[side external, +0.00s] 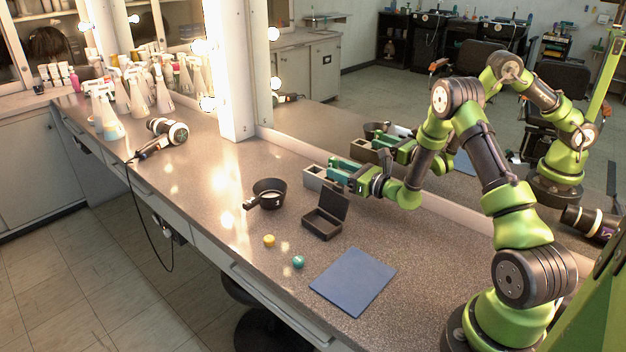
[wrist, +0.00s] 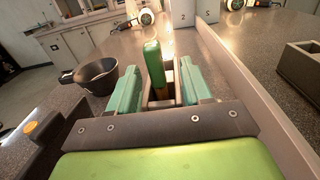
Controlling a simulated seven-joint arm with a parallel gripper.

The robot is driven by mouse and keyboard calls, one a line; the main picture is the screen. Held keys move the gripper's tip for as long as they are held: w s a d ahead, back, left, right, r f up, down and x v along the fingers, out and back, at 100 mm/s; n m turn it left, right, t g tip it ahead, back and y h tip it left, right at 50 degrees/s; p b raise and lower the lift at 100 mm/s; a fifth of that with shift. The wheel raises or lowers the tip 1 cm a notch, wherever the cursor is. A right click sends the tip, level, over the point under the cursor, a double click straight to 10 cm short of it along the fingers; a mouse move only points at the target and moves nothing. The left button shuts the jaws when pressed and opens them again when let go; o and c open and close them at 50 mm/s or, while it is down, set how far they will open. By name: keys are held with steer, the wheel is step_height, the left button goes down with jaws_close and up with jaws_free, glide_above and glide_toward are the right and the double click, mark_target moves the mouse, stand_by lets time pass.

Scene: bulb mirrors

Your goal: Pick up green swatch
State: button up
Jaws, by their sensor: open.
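The green swatch (wrist: 152,58) stands upright in a narrow grey holder (wrist: 173,78). In the wrist view it rises between the two teal fingers of my gripper (wrist: 158,72), with a gap visible on its right. Its lower part is brownish and goes down into the holder. In the side view my gripper (side external: 342,172) is low over the grey holder (side external: 313,180) by the mirror, fingers pointing left. The fingers are apart and hold nothing. I cannot clearly tell the swatch from the teal fingers in the side view.
A black bowl (side external: 268,194) and an open dark box (side external: 322,224) stand nearby. A hair dryer (side external: 168,131) is farther left. The mirror wall runs close behind the holder.

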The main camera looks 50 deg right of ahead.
mark_target(329, 165)
steer(key=w, duration=0.4)
steer(key=shift+w+a+r, duration=0.15)
steer(key=shift+w+a, duration=0.1)
steer(key=shift+a, duration=0.05)
jaws_close()
